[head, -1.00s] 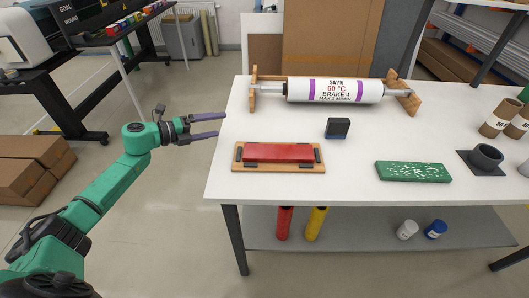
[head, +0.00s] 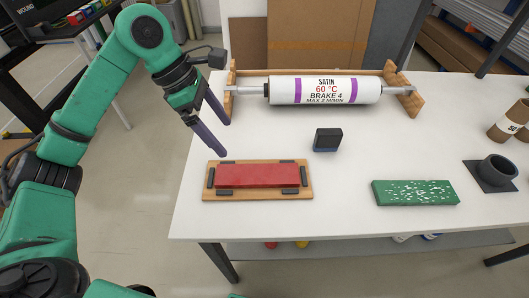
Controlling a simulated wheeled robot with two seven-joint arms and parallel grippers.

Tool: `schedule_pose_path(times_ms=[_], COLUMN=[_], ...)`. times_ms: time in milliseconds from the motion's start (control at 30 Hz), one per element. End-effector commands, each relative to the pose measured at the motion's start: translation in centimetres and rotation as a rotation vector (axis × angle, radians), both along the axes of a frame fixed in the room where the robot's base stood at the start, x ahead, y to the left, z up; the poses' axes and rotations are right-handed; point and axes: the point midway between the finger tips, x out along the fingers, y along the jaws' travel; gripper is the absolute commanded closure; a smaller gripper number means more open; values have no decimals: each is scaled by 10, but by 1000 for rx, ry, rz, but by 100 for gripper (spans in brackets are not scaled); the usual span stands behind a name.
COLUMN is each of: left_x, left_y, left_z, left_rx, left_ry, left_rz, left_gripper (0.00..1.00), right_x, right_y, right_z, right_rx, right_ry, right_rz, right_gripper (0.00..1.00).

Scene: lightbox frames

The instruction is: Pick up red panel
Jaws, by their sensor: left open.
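The red panel (head: 257,175) is a flat rectangular block lying on a wooden board (head: 258,196) with dark blocks around its edges, at the front left of the white table. My left gripper (head: 226,138) shows in the head view with its two purple-grey fingers apart and nothing between them. It is above the table's left side, beyond and a little left of the red panel, with its fingers pointing down to the right. It appears apart from the panel. My right gripper is not in view.
A white roller (head: 324,90) rests on a wooden stand at the back. A dark block (head: 328,139) lies behind the panel. A green speckled block (head: 415,192) and a dark cup on a square base (head: 497,170) are at the right. The table (head: 330,215) is clear between panel and green block.

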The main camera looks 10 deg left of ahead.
Motion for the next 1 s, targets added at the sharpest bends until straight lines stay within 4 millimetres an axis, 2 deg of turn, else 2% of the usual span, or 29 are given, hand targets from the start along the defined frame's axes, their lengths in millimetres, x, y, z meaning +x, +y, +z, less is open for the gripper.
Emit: schedule_pose_path(times_ms=[100,167,333,433,567,700,800,1000], left_x=[0,0,3,6,6,6,8,9], left_y=[-3,-7,-25,-32,-37,-47,-52,-52], left_z=[-8,-20,-60,-77,-92,-117,-131,-135], left_rx=[7,6,4,1,2,2,2,2], left_ry=[2,3,5,2,3,5,2,-1], left_rz=[-3,-4,-5,-3,-2,-2,-2,-1], left_gripper=[0,0,0,0,0,0,0,0], right_x=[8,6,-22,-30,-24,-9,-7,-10], right_y=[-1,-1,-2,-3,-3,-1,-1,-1], right_z=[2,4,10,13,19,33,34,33], right_rx=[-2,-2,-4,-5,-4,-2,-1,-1], right_ry=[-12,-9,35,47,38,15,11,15], right_rz=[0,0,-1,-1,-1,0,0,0], right_gripper=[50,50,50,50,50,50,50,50])
